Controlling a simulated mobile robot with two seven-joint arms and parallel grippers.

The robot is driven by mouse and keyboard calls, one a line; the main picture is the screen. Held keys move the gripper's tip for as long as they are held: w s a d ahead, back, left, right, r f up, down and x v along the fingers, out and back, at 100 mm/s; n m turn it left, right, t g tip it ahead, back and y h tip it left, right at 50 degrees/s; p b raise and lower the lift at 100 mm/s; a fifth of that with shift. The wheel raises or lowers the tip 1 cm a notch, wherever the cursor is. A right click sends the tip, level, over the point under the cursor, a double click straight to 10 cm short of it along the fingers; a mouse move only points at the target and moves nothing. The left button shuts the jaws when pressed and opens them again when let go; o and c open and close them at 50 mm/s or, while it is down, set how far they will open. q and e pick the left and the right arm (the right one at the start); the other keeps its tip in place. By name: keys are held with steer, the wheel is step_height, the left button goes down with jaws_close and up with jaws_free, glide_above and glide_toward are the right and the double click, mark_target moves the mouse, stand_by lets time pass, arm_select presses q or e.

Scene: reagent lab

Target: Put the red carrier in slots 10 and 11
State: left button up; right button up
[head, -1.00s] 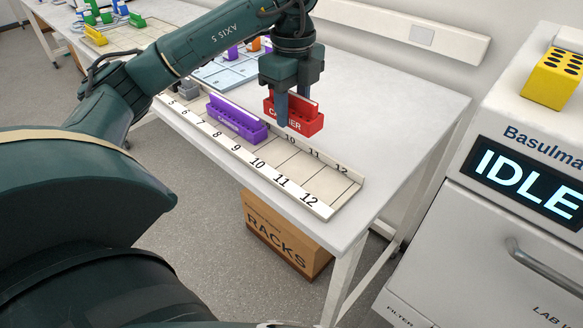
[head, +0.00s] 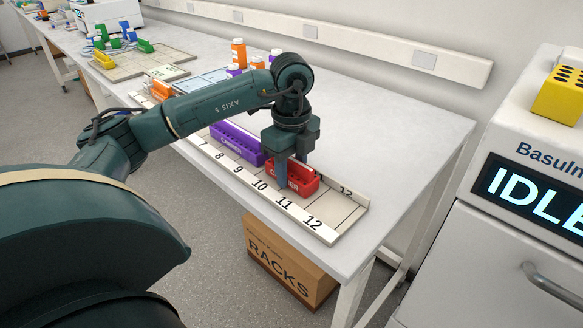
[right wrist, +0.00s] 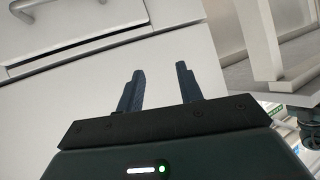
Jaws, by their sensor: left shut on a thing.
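The red carrier (head: 301,180) sits low in the numbered rack (head: 330,232), beside the front labels 10 and 11, in the head view. My left gripper (head: 291,170) is shut on it from above, one finger in front of its label side. The gripper hides part of the carrier and the back labels; I cannot tell if its base is fully seated. The purple carrier (head: 237,143) stands in the rack just to its left, near labels 8 and 9. My right gripper (right wrist: 160,92) shows in the right wrist view, open with nothing between its fingers.
Slot 12 at the rack's right end is bare. Orange and purple bottles (head: 239,54) and a pale blue tray (head: 205,82) stand behind my left arm. A yellow rack (head: 560,95) tops the white machine (head: 500,250) at right. A RACKS box (head: 285,262) is under the table.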

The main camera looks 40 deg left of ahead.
mark_target(292, 158)
arm_select(q)
steer(key=o, duration=0.8)
steer(key=shift+f, duration=0.1)
steer(key=shift+c, duration=0.2)
step_height(292, 158, up, 12)
steer(key=shift+f+p, duration=0.2)
steer(key=shift+p, duration=0.85)
steer(key=shift+r, duration=0.4)
arm_select(e)
steer(key=shift+s+d+r, duration=0.1)
steer(key=shift+s+r, duration=0.05)
steer(key=shift+r, duration=0.5)
steer(key=shift+f, duration=0.1)
